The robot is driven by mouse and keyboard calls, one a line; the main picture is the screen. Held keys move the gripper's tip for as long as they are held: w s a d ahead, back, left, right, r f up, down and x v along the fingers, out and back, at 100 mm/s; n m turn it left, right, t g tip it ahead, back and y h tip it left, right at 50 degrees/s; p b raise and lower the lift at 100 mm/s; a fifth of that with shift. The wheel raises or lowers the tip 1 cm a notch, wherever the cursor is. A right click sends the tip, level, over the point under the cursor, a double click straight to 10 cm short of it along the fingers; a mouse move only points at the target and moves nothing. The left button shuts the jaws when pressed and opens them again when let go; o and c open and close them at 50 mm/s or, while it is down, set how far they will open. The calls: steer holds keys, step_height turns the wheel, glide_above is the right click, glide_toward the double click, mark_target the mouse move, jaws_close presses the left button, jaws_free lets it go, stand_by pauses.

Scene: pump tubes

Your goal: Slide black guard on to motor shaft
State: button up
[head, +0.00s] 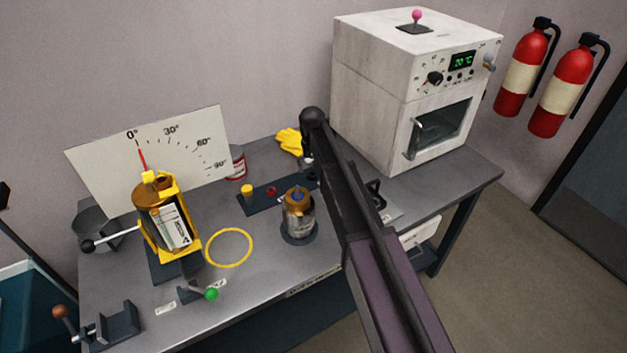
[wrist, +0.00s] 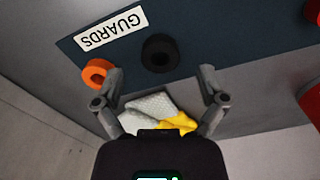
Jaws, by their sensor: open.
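The black guard (wrist: 160,53), a short ring with a dark hole, sits on the dark blue board (wrist: 215,45) beside a "GUARDS" label in the wrist view. My gripper (wrist: 162,72) is open and empty, its fingers spread to either side of and short of the guard.
An orange guard (wrist: 98,73) lies close to one finger. Yellow gloves (head: 290,141) lie behind the board. A white oven (head: 375,70) stands at the right. A yellow-clamped copper cylinder (head: 165,220) and a yellow ring (head: 229,230) are at the left.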

steer(key=shift+f+b, duration=0.75)
steer(key=shift+f, duration=0.3)
steer(key=c, duration=0.9)
